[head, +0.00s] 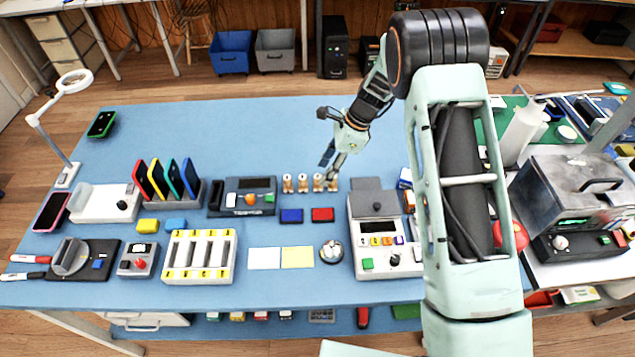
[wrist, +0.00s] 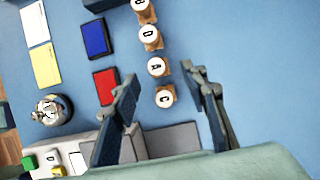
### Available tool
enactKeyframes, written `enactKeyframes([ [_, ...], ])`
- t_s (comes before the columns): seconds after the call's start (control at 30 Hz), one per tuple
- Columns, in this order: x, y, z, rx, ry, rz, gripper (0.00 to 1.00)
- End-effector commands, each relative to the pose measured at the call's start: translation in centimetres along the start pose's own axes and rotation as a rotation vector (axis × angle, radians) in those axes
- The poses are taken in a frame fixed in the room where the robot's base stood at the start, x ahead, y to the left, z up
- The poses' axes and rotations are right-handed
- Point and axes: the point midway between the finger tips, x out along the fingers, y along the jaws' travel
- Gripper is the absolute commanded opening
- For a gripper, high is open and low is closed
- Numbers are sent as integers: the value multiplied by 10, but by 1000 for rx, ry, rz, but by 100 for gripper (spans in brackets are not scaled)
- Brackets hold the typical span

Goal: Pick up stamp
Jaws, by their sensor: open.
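Several wooden stamps with round white lettered tops stand in a row on the blue table. In the wrist view, the stamp marked C (wrist: 165,98) is at the end nearest my gripper. The stamp marked A (wrist: 157,66) is beside it, and others continue upward. In the head view, the rightmost stamp (head: 333,184) is just below my gripper (head: 333,160). My gripper is open and empty above this end of the row. In the wrist view, the C stamp shows between its two fingers (wrist: 163,82). I cannot tell the exact height of the fingers above it.
A blue ink pad (head: 291,216) and a red ink pad (head: 322,214) lie in front of the stamps. A grey-lidded device (head: 374,262) stands to the right, close to the row's end. A black-and-grey scale-like device (head: 243,209) stands left. The table behind the row is clear.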

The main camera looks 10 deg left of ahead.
Motion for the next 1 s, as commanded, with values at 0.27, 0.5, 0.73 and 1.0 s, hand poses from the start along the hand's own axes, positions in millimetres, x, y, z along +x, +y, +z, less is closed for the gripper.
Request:
enactKeyframes([
  [0.27, 25, 3, -4, 0, 0, 4, 41],
  [0.5, 52, 2, -6, -1, 1, 1, 41],
  [0.73, 56, 2, -6, -2, 1, -1, 41],
  [1.0, 56, 2, -6, -2, 1, 0, 16],
])
